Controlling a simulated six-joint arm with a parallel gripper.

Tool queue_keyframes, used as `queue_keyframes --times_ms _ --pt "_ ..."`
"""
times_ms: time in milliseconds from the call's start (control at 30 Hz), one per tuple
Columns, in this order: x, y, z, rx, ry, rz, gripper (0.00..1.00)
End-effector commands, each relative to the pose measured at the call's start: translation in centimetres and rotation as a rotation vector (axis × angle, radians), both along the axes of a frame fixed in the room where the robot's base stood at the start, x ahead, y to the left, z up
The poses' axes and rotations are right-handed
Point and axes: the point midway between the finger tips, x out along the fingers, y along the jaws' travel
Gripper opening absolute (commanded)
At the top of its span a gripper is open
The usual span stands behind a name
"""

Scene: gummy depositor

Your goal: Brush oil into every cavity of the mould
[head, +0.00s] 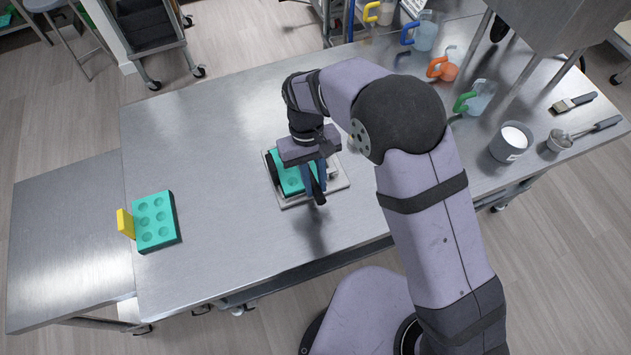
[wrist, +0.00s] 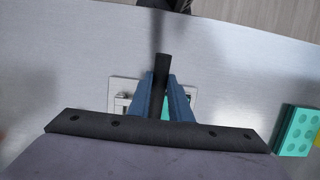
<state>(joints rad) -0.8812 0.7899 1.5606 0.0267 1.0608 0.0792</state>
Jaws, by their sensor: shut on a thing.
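A teal mould (head: 293,181) lies on a light square plate (head: 331,190) mid-table, partly hidden by my gripper. Another teal mould (head: 154,221) with round cavities and a yellow tab (head: 125,223) lies at the left; it also shows in the wrist view (wrist: 297,131). My gripper (head: 316,187) is above the plate, its blue fingers (wrist: 164,98) shut on a dark rod (wrist: 162,66). The rod's lower end is hidden, and I cannot tell whether it touches the mould. A brush (head: 573,103) with pale bristles and a dark handle lies at the far right. I cannot see any oil in the cavities.
A grey pot of white contents (head: 511,141) and a metal scoop (head: 565,139) stand at the right. Jugs with green (head: 480,98), orange (head: 445,67) and blue handles (head: 421,33) stand along the back. The table between the moulds is clear.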

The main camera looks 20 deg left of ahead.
Motion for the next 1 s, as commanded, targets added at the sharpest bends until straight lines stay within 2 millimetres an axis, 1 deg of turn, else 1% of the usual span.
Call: queue_keyframes --times_ms 500,833,1000 --pt "1.0 1.0 0.1 0.002 -0.002 0.0 0.0" --pt "1.1 1.0 0.2 0.002 -0.002 0.0 0.0" --pt "1.1 1.0 0.8 0.002 -0.002 0.0 0.0"
